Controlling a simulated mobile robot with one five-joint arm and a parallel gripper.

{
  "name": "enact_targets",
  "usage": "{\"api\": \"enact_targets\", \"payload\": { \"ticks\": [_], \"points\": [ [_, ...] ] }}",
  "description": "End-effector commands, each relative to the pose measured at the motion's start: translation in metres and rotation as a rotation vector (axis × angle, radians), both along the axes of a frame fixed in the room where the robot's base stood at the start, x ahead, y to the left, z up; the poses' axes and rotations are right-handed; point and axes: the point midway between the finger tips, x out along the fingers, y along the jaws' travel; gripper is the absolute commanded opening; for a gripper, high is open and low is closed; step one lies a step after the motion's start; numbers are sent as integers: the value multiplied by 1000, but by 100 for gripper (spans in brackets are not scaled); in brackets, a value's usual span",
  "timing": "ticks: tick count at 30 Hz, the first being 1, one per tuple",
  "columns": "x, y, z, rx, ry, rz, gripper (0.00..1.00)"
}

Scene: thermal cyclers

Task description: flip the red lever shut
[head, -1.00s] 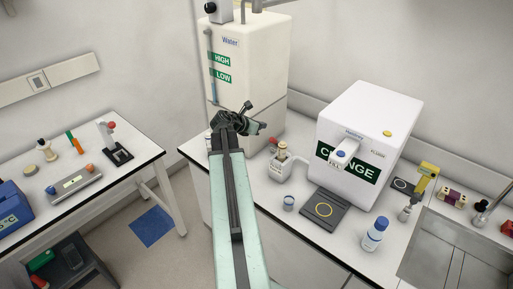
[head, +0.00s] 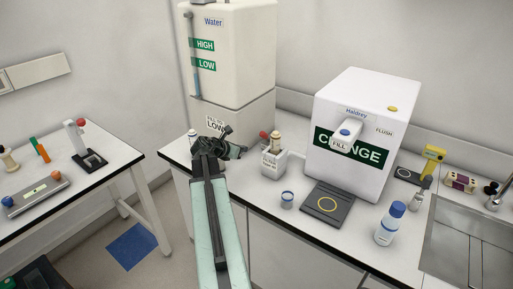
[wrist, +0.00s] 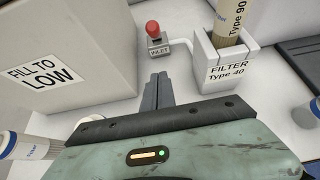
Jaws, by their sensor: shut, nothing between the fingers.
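The red lever (wrist: 152,29) stands on a small grey block marked INLET (wrist: 159,50) at the top middle of the wrist view. Its red knob (head: 263,135) shows small in the head view, at the left of the filter housing (head: 275,162). I cannot tell the lever's exact tilt. My gripper (wrist: 158,77) is shut and empty, with its fingertips pointing toward the INLET block and a gap between them. In the head view my gripper (head: 241,150) is left of the lever, in front of the water tank (head: 230,60).
The filter housing holds a beige-topped cartridge (head: 276,140) close beside the lever. A white dispenser (head: 365,120) stands to its right. A small blue-lidded jar (head: 287,199) and a bottle (head: 391,223) stand near the counter's front. A side table (head: 110,165) is at left.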

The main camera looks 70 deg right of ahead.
Motion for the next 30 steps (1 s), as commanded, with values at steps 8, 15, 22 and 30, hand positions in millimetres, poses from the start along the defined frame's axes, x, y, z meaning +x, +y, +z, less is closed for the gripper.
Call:
{"api": "enact_targets", "payload": {
  "ticks": [8, 15, 22, 30],
  "points": [
    [0, -3, -2, 0, 0, 0, 0],
    [-8, -39, -27, 0, 0, -1, 0],
    [-19, -80, -53, 1, 0, 0, 0],
    [-26, -106, -22, 0, 0, 1, 0]
  ]
}}
